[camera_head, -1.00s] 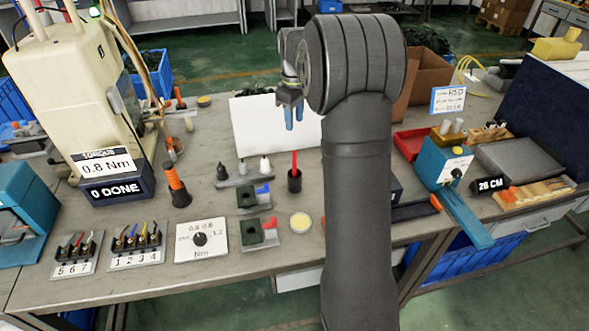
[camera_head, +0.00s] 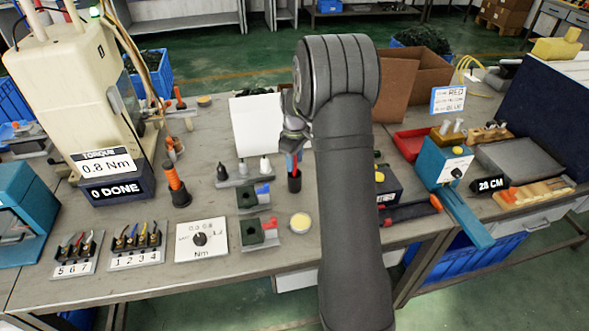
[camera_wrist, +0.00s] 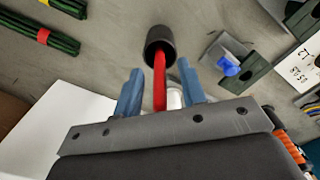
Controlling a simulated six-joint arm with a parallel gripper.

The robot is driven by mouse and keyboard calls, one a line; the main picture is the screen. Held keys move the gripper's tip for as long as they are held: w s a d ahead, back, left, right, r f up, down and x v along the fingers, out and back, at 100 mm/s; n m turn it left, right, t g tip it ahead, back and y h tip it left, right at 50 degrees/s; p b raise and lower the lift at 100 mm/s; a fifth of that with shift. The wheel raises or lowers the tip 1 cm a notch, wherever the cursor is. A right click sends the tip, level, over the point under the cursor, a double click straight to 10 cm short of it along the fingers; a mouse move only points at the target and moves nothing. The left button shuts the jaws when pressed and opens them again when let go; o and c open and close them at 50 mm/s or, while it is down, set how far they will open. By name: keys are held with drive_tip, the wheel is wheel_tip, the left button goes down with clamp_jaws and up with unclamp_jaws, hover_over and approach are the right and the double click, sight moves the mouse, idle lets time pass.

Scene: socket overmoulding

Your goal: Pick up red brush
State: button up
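The red brush (camera_wrist: 159,80) stands in a small dark cup (camera_wrist: 160,42), its red handle sticking up. In the head view the cup (camera_head: 294,183) is on the bench, and a little of the red handle (camera_head: 295,160) shows above it. My gripper (camera_wrist: 158,82) is open, with one blue finger on each side of the red handle in the wrist view. In the head view my gripper (camera_head: 291,160) is right above the cup and covers part of the handle.
A white board (camera_head: 256,125) stands behind the cup. A round yellow-topped pot (camera_head: 300,222) and fixtures with green blocks (camera_head: 248,198) are in front and to the left. A stand with dark and white nozzles (camera_head: 243,176) is to the left.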

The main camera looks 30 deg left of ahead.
drive_tip(key=shift+f, duration=0.75)
clamp_jaws()
wheel_tip(320, 180, up, 10)
drive_tip(key=shift+r, duration=0.1)
